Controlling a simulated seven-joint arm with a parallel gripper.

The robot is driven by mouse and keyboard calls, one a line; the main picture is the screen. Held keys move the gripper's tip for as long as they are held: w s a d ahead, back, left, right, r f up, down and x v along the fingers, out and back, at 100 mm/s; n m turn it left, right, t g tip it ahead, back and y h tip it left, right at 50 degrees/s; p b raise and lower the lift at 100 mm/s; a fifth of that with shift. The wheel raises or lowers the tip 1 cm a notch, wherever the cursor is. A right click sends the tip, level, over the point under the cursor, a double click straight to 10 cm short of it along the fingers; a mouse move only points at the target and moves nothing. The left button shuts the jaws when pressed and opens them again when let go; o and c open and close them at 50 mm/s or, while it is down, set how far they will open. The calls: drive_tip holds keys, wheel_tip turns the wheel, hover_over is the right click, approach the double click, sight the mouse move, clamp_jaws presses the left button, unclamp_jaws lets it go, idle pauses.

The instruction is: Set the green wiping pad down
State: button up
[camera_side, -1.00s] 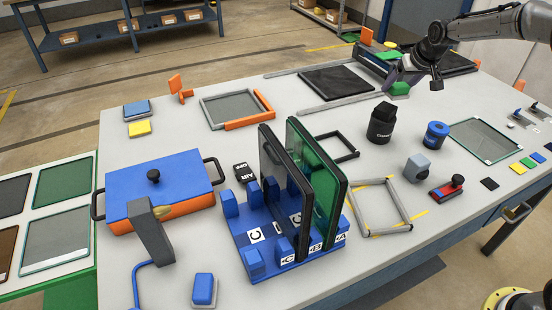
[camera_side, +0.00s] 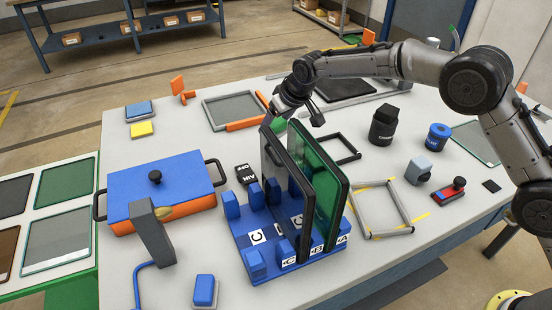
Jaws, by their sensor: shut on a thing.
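My gripper (camera_side: 283,110) is shut on the green wiping pad (camera_side: 279,125). It is in the middle of the table, just behind the upright panels. Only a small green part of the pad shows below the fingers; the rest is hidden by the gripper and the dark-framed panel. I cannot tell whether the pad touches anything.
A blue rack (camera_side: 261,248) holds a dark-framed panel (camera_side: 273,160) and a green panel (camera_side: 331,192) upright, close in front of my gripper. A grey and orange frame (camera_side: 247,125) lies to its left, a small black frame (camera_side: 352,157) to its right. A blue-lidded orange box (camera_side: 190,178) stands left.

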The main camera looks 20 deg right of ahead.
sight(279, 125)
wheel_tip(279, 125, down, 10)
drive_tip(key=shift+r, duration=0.2)
drive_tip(key=shift+f, duration=0.1)
idle(0.3)
drive_tip(key=o, duration=1.2)
drive_tip(key=shift+o, duration=0.2)
drive_tip(key=shift+s+r, duration=0.2)
drive_tip(key=shift+r, duration=0.25)
drive_tip(key=v, duration=0.4)
drive_tip(key=shift+r, duration=0.15)
wheel_tip(279, 125, up, 7)
drive_tip(key=shift+s+d, duration=0.1)
